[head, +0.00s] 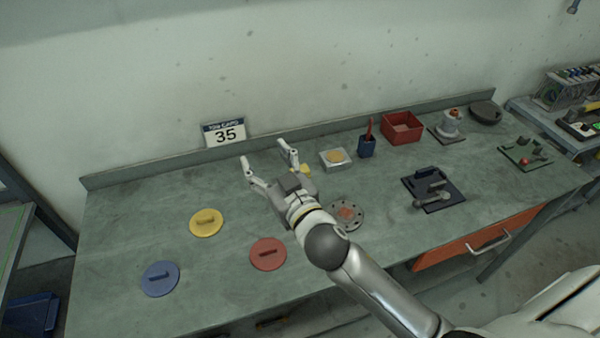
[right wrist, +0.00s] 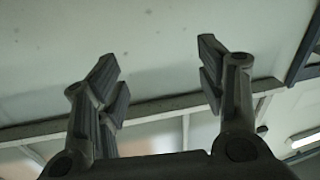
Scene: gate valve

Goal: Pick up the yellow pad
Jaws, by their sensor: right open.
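A round yellow pad (head: 206,222) with a raised bar handle lies flat on the grey-green workbench (head: 140,205), left of my right gripper. My right gripper (head: 264,152) is open and empty, with its fingers toward the back wall. In the right wrist view its two fingers (right wrist: 165,80) stand wide apart with nothing between them, and the pad does not show. A small yellow item (head: 306,169), partly hidden behind the gripper, and a yellowish piece in a white tray (head: 324,165) also show. My left gripper is not in view.
A red disc (head: 268,254) and a blue disc (head: 160,279) lie near the front. A flanged metal disc (head: 346,215) is beside my right arm. The left bench surface is mostly clear.

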